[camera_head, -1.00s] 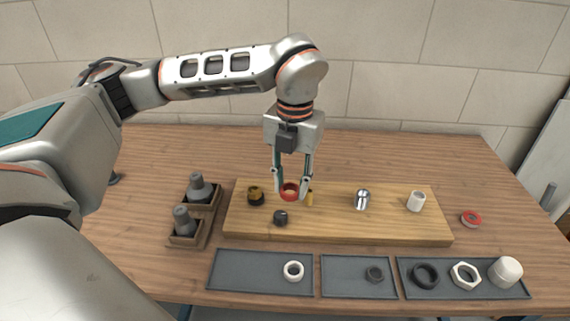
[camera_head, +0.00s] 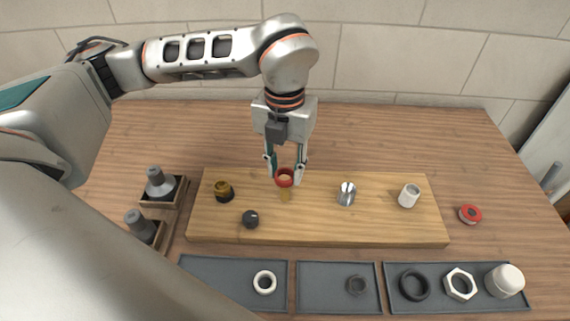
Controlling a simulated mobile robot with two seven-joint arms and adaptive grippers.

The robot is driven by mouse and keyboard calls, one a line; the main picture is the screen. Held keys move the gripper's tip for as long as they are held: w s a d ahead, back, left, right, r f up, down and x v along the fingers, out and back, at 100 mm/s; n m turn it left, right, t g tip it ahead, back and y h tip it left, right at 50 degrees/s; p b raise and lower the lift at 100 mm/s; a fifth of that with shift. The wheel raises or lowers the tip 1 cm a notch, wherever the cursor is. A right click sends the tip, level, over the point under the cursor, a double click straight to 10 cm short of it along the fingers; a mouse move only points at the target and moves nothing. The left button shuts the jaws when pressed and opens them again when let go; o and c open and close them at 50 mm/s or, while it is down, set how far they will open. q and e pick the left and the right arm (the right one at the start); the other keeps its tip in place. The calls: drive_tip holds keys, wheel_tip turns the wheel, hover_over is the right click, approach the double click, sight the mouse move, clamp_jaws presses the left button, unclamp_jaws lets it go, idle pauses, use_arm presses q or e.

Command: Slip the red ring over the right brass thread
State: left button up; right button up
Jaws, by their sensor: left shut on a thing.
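The red ring (camera_head: 279,183) is between the two fingertips of my left gripper (camera_head: 285,174), which is shut on it. The right brass thread (camera_head: 286,196) stands upright on the wooden board (camera_head: 320,226). The ring is at the top end of this thread in the picture, and brass shows just below it. I cannot tell whether the ring is around the thread's tip or only above it. The left brass thread (camera_head: 222,187) has a dark ring around its lower part. My right gripper is not in view.
A dark cap (camera_head: 250,219), a chrome piece (camera_head: 346,194) and a white sleeve (camera_head: 409,195) stand on the board. A red-rimmed roll (camera_head: 470,214) lies right of it. Grey trays (camera_head: 225,281) with rings and a nut lie in front. Grey fittings (camera_head: 160,184) stand in holders at left.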

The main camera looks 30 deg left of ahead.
use_arm(q)
drive_tip(key=shift+w+f+b, duration=0.1)
drive_tip(key=shift+f+b, duration=0.95)
drive_tip(key=shift+f, duration=0.75)
drive_tip(key=o, duration=0.9)
drive_tip(key=shift+o, duration=0.2)
drive_tip(key=o, duration=0.7)
drive_tip(key=shift+r, duration=0.15)
drive_tip(key=shift+r+p, duration=1.45)
drive_tip(key=shift+r, duration=0.95)
